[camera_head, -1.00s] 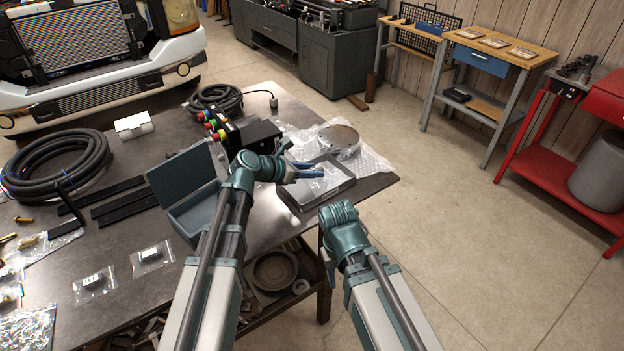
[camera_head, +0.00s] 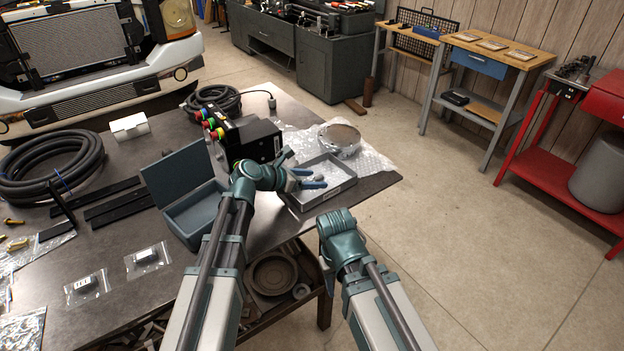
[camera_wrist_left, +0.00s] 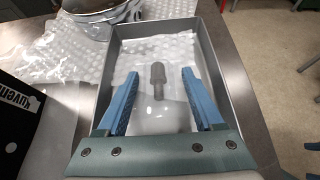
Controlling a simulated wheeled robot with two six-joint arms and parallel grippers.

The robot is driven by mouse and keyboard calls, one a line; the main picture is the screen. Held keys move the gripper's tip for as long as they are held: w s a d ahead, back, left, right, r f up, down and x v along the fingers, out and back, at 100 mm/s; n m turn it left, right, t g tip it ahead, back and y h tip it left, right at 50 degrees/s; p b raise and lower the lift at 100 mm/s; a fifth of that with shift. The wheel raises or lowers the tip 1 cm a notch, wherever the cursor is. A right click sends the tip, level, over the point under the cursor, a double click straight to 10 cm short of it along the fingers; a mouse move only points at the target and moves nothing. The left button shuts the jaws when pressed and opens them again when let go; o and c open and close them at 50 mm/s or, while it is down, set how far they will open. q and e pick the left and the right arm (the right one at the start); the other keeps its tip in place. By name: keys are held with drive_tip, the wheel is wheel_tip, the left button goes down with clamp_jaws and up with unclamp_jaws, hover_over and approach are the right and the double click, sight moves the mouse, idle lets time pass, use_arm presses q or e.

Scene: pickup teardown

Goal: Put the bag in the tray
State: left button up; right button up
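The grey tray (camera_head: 335,192) sits near the right end of the dark table; its wall also shows in the left wrist view (camera_wrist_left: 236,88). A clear bag (camera_wrist_left: 152,116) with a dark bolt-like part in it lies inside the tray. My left gripper (camera_head: 302,172) is over the tray. In the left wrist view its blue fingers (camera_wrist_left: 160,84) are spread on either side of the bag, apart from the dark part. My right gripper hangs in front of the table edge, mostly hidden behind its own wrist.
A blue-grey open box (camera_head: 190,212) and a black box with coloured buttons (camera_head: 250,140) stand left of the tray. Bubble wrap (camera_head: 372,165) with a round metal part (camera_head: 340,138) lies behind. Two small bags (camera_head: 146,258) lie at the left front.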

use_arm(q)
drive_tip(key=shift+r, duration=0.25)
drive_tip(key=p+v, duration=0.5)
drive_tip(key=v, duration=0.5)
drive_tip(key=shift+s+a+r+p, duration=0.1)
drive_tip(key=shift+s+r+p, duration=0.05)
drive_tip(key=shift+p, duration=0.15)
drive_tip(key=shift+v, duration=0.75)
